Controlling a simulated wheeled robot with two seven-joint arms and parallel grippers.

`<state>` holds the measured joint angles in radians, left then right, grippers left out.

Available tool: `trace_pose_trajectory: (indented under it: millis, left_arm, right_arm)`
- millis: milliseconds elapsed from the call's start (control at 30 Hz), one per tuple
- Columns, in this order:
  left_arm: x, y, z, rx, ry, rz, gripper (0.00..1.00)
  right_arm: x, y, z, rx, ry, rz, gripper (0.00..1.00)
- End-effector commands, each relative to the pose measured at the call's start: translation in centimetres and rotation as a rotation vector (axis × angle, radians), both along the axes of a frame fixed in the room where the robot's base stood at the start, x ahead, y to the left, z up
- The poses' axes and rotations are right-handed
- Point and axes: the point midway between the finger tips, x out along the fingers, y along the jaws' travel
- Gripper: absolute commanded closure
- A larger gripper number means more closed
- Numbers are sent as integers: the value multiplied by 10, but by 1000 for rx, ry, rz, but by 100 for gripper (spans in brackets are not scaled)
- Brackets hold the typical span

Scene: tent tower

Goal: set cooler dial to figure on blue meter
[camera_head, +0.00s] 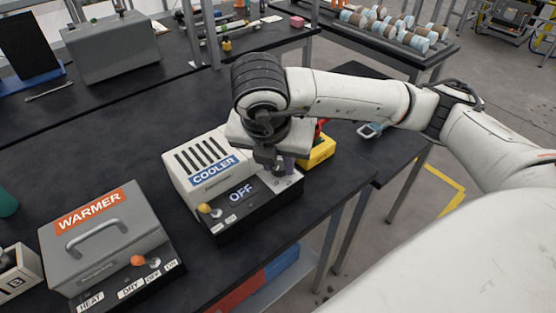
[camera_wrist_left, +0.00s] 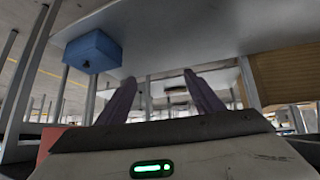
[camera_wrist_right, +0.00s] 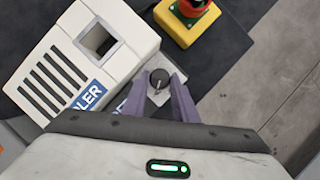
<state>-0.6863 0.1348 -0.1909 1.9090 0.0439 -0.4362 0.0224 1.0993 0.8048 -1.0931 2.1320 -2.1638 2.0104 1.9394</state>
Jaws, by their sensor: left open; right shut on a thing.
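The cooler (camera_head: 195,165) is a white box with dark vents and a blue COOLER label. Its black front panel reads OFF and has a yellow-tipped lever (camera_head: 205,208). The round black cooler dial (camera_wrist_right: 158,82), with a light pointer line, sits on a pale plate. My right gripper (camera_wrist_right: 159,80) points down and is shut on the dial, a purple finger on each side; it also shows in the head view (camera_head: 280,172). My left gripper (camera_wrist_left: 160,80) is open and empty, seen only in its wrist view. I cannot make out a blue meter with a figure.
A yellow box with a red button (camera_wrist_right: 190,18) stands close behind the cooler. The grey warmer (camera_head: 105,235) with a handle stands at left. A blue box (camera_wrist_left: 92,50) is near my left gripper.

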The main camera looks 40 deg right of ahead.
Motion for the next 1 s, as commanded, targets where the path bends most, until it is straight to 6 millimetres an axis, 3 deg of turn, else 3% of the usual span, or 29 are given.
trace_pose_trajectory:
  millis: [33, 67, 100, 467, 667, 1000]
  left_arm:
    - [0, 0, 0, 0, 1, 0, 39]
    - [-1, 0, 0, 0, 1, 0, 39]
    - [-1, 0, 0, -1, 1, -1, 39]
    - [-1, 0, 2, -1, 1, -1, 39]
    - [-1, 0, 9, -1, 1, -1, 39]
    - [0, 0, 4, 0, 0, 0, 39]
  right_arm:
    - [0, 0, 0, 2, -1, -1, 96]
    - [0, 0, 0, 2, 0, -1, 69]
    - [0, 0, 0, 2, 0, -1, 66]
    - [-1, 1, 5, 1, -1, 1, 66]
    - [-6, 8, 31, -1, -7, 2, 66]
    - [-19, 22, 72, 0, -6, 1, 66]
